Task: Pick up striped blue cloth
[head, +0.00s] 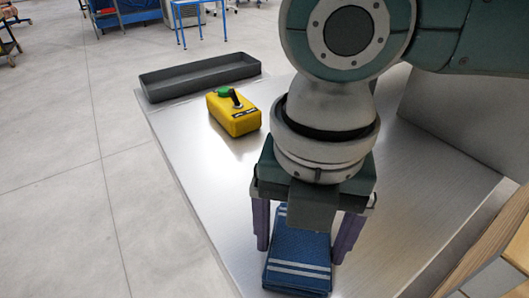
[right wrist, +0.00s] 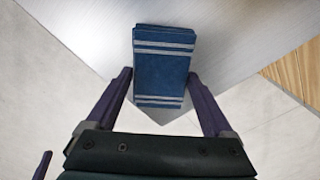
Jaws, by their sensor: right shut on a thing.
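The striped blue cloth (head: 296,252) is folded into a neat rectangular stack with pale stripes. It is at the near part of the metal table (head: 205,165) in the head view. My right gripper (head: 300,268) points down with one purple finger on each side of the cloth, shut on it. The right wrist view also shows the cloth (right wrist: 162,68) between the two fingers (right wrist: 160,75). The gripper body hides the cloth's far end in the head view. I cannot tell whether the cloth touches the table. My left gripper is not in view in the head view.
A yellow control box (head: 234,118) with a green button and a black lever stands on the table. A long dark grey tray (head: 200,80) lies at the table's far edge. A wooden surface (head: 500,240) is at the lower right. The table between box and cloth is clear.

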